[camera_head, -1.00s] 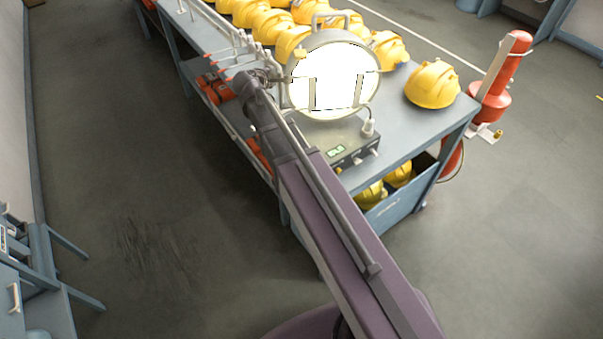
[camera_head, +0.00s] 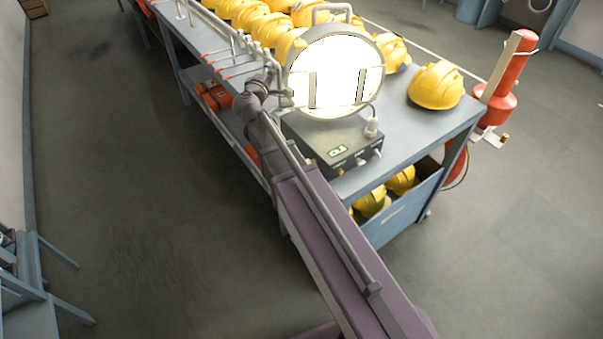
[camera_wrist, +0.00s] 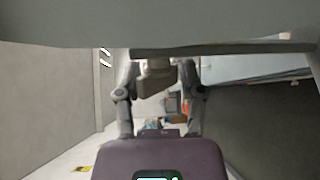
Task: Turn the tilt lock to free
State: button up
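A round lamp (camera_head: 334,37) with a bright white face and a top handle stands on a dark box with a small green display at the near end of the bench. My gripper (camera_head: 275,82) is at the lamp's left side, by its pivot. The wrist view also shows my gripper (camera_wrist: 158,72), its two fingers well apart. A small grey-beige block (camera_wrist: 154,78) sits between the fingertips; it may be the tilt lock. I see no clear contact with either finger. The lock's position is not readable in the head view.
Yellow helmets (camera_head: 436,85) stand on the blue-grey bench (camera_head: 412,132) behind and right of the lamp. A rail with red-tipped hooks (camera_head: 232,62) runs along its left edge. A red cylinder (camera_head: 508,75) stands at the right.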

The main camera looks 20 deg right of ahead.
jog(key=shift+f+b, duration=0.2)
jog(key=shift+b, duration=0.3)
jog(key=f+v, duration=0.1)
jog(key=v, duration=1.2)
jog(key=s+d+f+m+g, duration=0.5)
jog(key=d+f+m+g, duration=0.1)
jog(key=d+f, duration=0.15)
jog(key=s+d+f+m+g+y, duration=0.2)
jog(key=s+f+m+g+y, duration=0.3)
jog(key=s+f+g, duration=0.2)
jog(key=shift+s+f+y, duration=0.4)
jog(key=shift+s+f, duration=0.75)
jog(key=shift+s, duration=0.1)
jog(key=shift+a, duration=0.1)
jog(key=shift+s+a+f+m+g+y, duration=0.2)
jog(key=shift+s+a+g+y, duration=0.15)
jog(key=shift+s+y, duration=0.25)
jog(key=shift+s+a+f+m+g+y, duration=0.15)
jog(key=shift+s+a+g+y, duration=0.1)
jog(key=shift+s+a+y, duration=0.3)
jog(key=shift+s+a+f+m+g+y, duration=0.2)
jog(key=shift+s+a+g+y, duration=0.1)
jog(key=shift+s+y, duration=0.3)
